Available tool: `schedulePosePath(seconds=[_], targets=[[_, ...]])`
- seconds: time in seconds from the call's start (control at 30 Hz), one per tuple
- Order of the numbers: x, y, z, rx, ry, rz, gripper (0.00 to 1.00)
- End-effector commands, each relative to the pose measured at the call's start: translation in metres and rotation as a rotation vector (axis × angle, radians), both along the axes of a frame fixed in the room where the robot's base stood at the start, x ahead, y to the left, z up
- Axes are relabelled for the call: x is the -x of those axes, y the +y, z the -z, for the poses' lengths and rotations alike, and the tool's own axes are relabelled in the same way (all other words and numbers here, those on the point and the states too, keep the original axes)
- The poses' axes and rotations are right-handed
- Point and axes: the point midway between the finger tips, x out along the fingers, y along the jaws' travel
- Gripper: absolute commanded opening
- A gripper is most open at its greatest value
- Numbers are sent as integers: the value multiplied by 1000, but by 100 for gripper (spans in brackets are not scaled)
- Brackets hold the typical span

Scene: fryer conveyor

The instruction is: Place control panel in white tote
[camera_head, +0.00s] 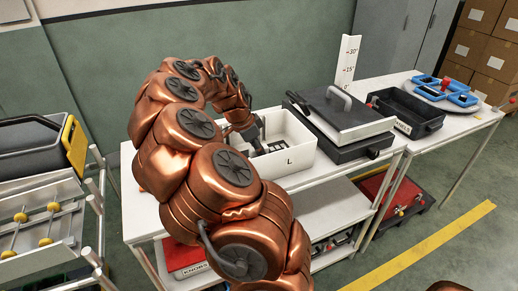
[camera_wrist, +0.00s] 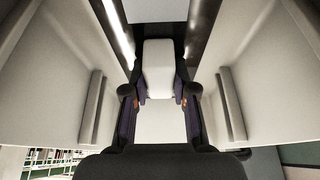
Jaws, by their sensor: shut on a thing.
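The white tote (camera_head: 292,163), marked L, stands on the white table in the head view. My gripper (camera_head: 256,148) reaches down into its left part, with my copper arm covering the tote's left side. A dark, pale-patterned item shows inside the tote beside the fingers, too small to make out. In the wrist view my gripper (camera_wrist: 159,92) is shut on a pale block-like piece (camera_wrist: 158,68), apparently part of the control panel. Its full shape is hidden, and I cannot tell whether it touches the tote floor. Large pale surfaces rise on both sides.
A dark fryer-like unit with a grey lid (camera_head: 340,112) stands close to the tote's right. A black bin (camera_head: 408,112) and a round tray with blue parts (camera_head: 446,92) are farther right. A rack (camera_head: 40,215) stands left. A lower shelf holds red items.

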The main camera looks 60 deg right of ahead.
Motion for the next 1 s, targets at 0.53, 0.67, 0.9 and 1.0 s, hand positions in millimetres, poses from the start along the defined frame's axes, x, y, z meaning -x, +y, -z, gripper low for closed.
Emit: schedulePosePath(seconds=[0.53, 0.67, 0.9, 1.0], targets=[[0, 0, 8, 2, -1, 1, 37], [0, 0, 8, 1, 0, 1, 50], [1, -1, 8, 2, 1, 1, 52], [1, -1, 6, 2, 0, 2, 52]])
